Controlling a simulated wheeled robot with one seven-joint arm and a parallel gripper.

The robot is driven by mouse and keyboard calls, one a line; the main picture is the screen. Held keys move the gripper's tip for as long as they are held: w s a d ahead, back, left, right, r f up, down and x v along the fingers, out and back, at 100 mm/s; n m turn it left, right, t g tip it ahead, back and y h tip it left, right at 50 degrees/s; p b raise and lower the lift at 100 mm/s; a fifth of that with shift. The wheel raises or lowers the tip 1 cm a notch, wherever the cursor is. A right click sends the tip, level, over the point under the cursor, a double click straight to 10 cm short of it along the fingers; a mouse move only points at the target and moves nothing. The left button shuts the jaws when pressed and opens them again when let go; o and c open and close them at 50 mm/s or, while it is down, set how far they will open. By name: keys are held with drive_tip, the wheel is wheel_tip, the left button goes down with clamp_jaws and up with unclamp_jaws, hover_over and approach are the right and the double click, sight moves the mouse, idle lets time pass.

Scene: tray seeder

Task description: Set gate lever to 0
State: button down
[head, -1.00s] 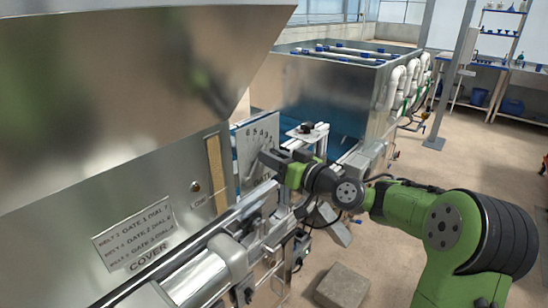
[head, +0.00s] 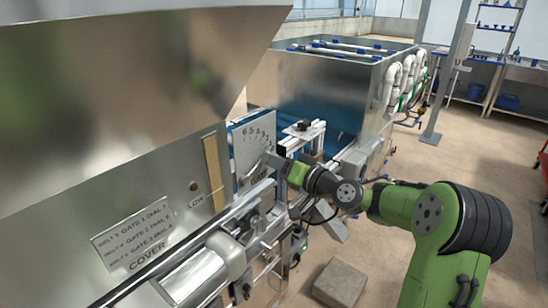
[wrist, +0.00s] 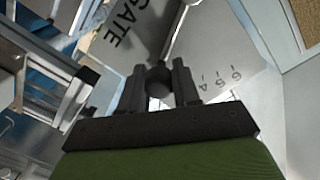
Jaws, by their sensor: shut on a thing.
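The gate dial plate (head: 250,150) is a pale panel with numbers in an arc, 6 at the upper left and lower numbers toward the right. The grey gate lever (head: 257,169) slants from the lower middle of the plate up to the right. My gripper (head: 271,159) is at its outer end. In the wrist view, my gripper (wrist: 158,88) is shut on the lever's dark round knob (wrist: 158,80). The marks 6, 5 and 4 show right of the fingers, and GATE lettering shows above. The exact mark under the lever is hidden.
A metal hopper wall (head: 110,90) with a label plate (head: 133,234) fills the left. A rail and a cylinder (head: 195,275) run below the dial. A metal frame (head: 312,132) stands close to the right of the plate. A grey block (head: 340,283) lies on the floor.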

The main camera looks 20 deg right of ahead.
drive_tip(key=shift+w+d+f+m, duration=0.1)
drive_tip(key=shift+d+f+m, duration=0.05)
drive_tip(key=shift+f+m, duration=0.55)
drive_tip(key=shift+r, duration=0.1)
drive_tip(key=c, duration=0.8)
unclamp_jaws()
drive_tip(key=v, duration=1.6)
drive_tip(key=shift+w+r, duration=0.1)
drive_tip(key=shift+r, duration=0.05)
